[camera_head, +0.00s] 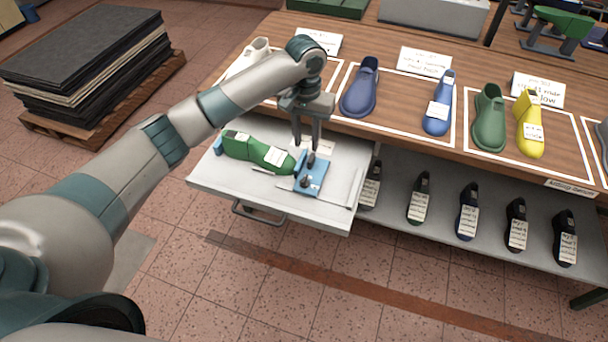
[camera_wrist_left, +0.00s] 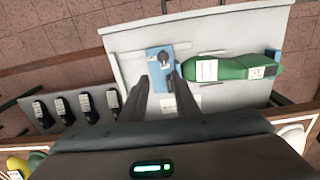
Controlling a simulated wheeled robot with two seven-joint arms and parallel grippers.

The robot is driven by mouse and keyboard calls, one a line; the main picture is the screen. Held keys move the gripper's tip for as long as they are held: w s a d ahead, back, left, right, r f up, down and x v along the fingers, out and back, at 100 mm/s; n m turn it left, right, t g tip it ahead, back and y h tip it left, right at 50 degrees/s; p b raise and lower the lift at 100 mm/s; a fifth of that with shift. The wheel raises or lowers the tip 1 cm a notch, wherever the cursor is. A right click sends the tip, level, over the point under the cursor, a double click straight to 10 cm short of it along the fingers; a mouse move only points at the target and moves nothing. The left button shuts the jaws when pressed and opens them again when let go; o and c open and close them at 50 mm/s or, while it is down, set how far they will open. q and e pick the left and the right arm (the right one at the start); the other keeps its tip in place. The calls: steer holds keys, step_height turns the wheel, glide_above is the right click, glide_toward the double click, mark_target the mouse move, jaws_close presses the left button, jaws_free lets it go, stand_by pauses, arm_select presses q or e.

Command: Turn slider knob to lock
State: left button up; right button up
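A blue slider block (camera_head: 317,174) sits in a pulled-out grey drawer tray (camera_head: 325,215). It carries a dark round knob (camera_head: 305,183) at its near end and a dark upright piece (camera_head: 311,160) at its far end. A green shoe last (camera_head: 257,152) with white labels lies left of the block. My left gripper (camera_head: 307,148) points down over the far end of the block, its fingers apart. In the left wrist view the blue block (camera_wrist_left: 153,54) and the knob (camera_wrist_left: 165,56) lie just beyond the two spread fingers. I cannot tell whether a finger touches the dark piece. My right gripper is out of view.
The wooden bench (camera_head: 390,140) behind the drawer holds several coloured shoe lasts and cards. A lower shelf (camera_head: 400,165) right of the drawer holds several dark lasts. Thin rods lie in the tray. Stacked dark sheets (camera_head: 85,60) stand at the left. Floor in front is free.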

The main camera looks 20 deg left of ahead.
arm_select(q)
steer(key=shift+w+a+r, duration=0.25)
steer(key=shift+a+r, duration=0.1)
steer(key=shift+r, duration=0.2)
steer(key=shift+f, duration=0.1)
steer(key=p, duration=0.4)
glide_toward(304, 178)
step_height(304, 178, down, 7)
steer(key=shift+d+f, duration=0.1)
steer(key=shift+d, duration=0.05)
steer(key=shift+f, duration=0.75)
jaws_close()
